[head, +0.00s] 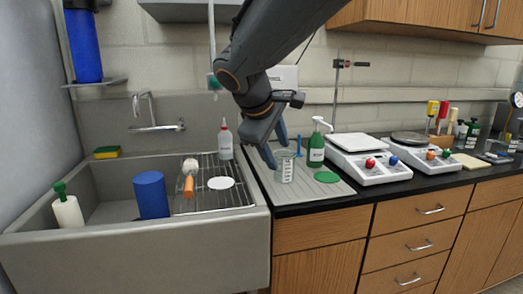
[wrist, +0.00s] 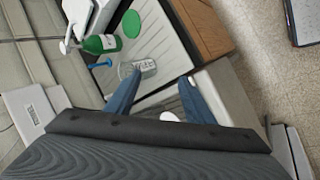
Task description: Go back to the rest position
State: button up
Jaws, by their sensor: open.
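My gripper (head: 274,148) hangs over the grey drain mat (head: 338,189) beside the sink, its blue fingers pointing down and apart. The fingers also show in the wrist view (wrist: 155,98), spread with nothing held between them. A clear beaker with markings (head: 285,167) stands on the mat just past the fingertips. In the wrist view the beaker (wrist: 146,67) lies beyond the gap between the fingers. I cannot tell whether a finger touches it.
A green pump bottle (head: 316,149), a green disc (head: 326,177) and a blue item (head: 299,146) are close by on the mat. White balances (head: 372,165) stand to the right. The sink (head: 105,190) at left holds a blue cylinder (head: 151,195) and a rack with a brush (head: 189,176).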

jog(key=s+d+f+m+g+y, duration=0.1)
jog(key=s+d+f+m+g, duration=0.2)
jog(key=s+f, duration=0.8)
jog(key=s+d+f+m+g+y, duration=0.2)
jog(key=s+d+f+m+g, duration=0.1)
jog(key=s+d+f+m, duration=0.5)
jog(key=s+d+f, duration=0.3)
jog(key=d+f, duration=0.1)
jog(key=shift+s+d+f+m, duration=0.2)
jog(key=shift+s+d+m, duration=0.05)
jog(key=shift+d+m, duration=0.05)
